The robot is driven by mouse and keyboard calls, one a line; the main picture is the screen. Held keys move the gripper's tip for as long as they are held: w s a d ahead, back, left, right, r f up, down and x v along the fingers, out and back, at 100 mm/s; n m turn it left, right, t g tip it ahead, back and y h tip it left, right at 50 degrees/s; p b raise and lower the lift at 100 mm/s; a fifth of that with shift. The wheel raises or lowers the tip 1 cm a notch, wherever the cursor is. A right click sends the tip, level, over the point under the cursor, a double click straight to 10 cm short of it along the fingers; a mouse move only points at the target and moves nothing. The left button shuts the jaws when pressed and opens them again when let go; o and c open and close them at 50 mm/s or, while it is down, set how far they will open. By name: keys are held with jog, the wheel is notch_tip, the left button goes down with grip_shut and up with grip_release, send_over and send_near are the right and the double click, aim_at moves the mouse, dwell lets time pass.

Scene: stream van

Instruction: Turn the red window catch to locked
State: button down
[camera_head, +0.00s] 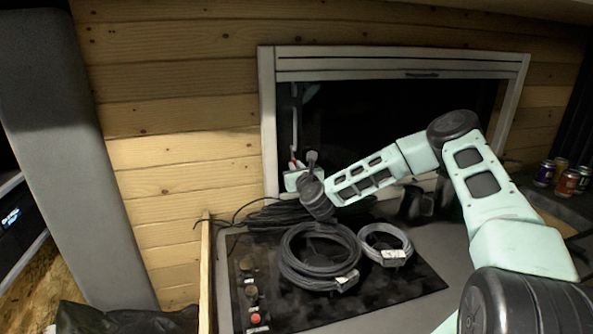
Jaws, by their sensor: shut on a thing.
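The red window catch (292,157) shows as a small strip of red at the lower left of the dark window (370,120), near the inner edge of its pale frame (267,120). My gripper (296,164) reaches in from the right and is at the catch, shut on it. My wrist and fingers cover most of the catch, so its handle angle cannot be made out.
Below the window, coiled grey cables (318,284) and a smaller coil (385,258) lie on a dark hob (270,305) with knobs. Black cable (265,217) is bundled behind. Several cans (567,182) stand at the right. A grey upright panel (60,150) is at the left.

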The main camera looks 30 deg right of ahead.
jog(key=shift+n+b, duration=5.65)
jog(key=shift+n, duration=2.65)
jog(key=c, duration=1.5)
grip_release()
jog(key=shift+o, duration=0.2)
jog(key=b+v, duration=0.3)
jog(key=v, duration=1.4)
jog(key=shift+s+a+r, duration=0.1)
jog(key=shift+s+r, duration=0.05)
jog(key=shift+s, duration=0.05)
